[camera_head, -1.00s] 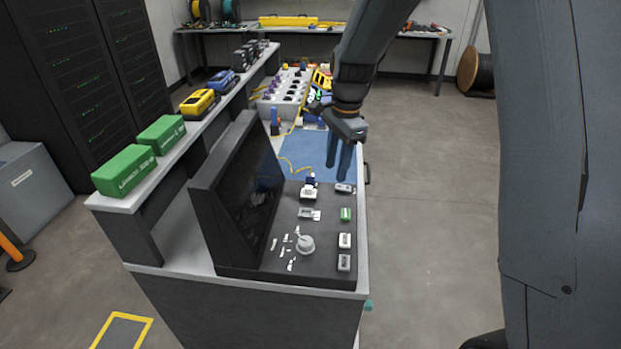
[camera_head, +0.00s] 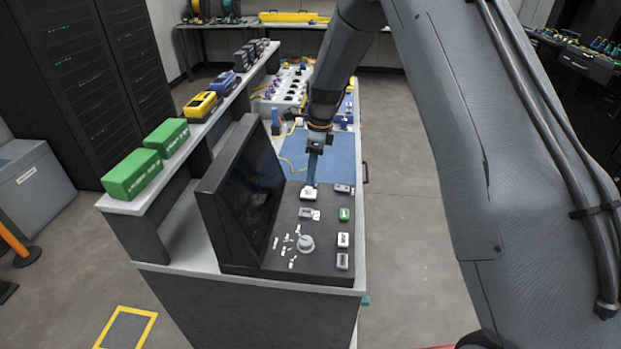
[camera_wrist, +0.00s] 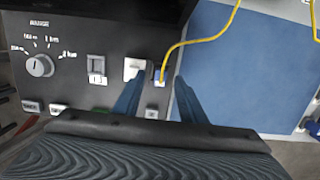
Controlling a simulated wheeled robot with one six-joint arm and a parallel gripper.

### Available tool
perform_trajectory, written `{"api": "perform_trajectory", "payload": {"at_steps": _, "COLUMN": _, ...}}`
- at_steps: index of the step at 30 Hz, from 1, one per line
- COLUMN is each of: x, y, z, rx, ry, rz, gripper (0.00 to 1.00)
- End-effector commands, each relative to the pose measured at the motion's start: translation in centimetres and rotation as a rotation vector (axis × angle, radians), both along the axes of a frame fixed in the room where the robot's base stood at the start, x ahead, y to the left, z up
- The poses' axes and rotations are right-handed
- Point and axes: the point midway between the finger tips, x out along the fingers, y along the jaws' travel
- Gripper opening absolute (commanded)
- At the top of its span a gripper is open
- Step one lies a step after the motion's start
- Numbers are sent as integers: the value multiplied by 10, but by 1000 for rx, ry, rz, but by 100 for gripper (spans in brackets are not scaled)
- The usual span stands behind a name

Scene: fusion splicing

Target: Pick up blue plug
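The blue plug (camera_wrist: 157,80) shows in the wrist view at the end of a yellow cable (camera_wrist: 190,42), beside a white port (camera_wrist: 134,68) on the dark console. My gripper (camera_wrist: 159,88) is open, with one blue finger on each side of the plug in the picture; I cannot tell whether either finger touches it. In the head view my gripper (camera_head: 311,182) points down over the console's far edge, by the white port (camera_head: 308,194), and hides the plug.
The dark console (camera_head: 260,264) carries a grey knob (camera_head: 305,243), a green button (camera_head: 344,214) and white buttons. Its raised screen (camera_head: 250,190) stands to the left. A blue mat (camera_head: 340,160) lies beyond. Green boxes (camera_head: 133,174) stand on the shelf.

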Motion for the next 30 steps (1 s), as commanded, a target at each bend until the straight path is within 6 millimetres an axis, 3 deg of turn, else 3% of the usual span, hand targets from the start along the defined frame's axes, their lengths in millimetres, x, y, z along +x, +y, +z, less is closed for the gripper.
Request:
{"api": "perform_trajectory", "payload": {"at_steps": 5, "x": 0, "y": 2, "z": -15, "rx": 0, "ry": 0, "rz": 1, "gripper": 38}}
{"api": "perform_trajectory", "payload": {"at_steps": 13, "x": 1, "y": 2, "z": -17, "rx": 0, "ry": -1, "rz": 2, "gripper": 38}}
{"api": "perform_trajectory", "payload": {"at_steps": 20, "x": 1, "y": 2, "z": -17, "rx": 0, "ry": -1, "rz": 2, "gripper": 0}}
{"api": "perform_trajectory", "payload": {"at_steps": 30, "x": 1, "y": 2, "z": -13, "rx": 0, "ry": -2, "rz": 2, "gripper": 0}}
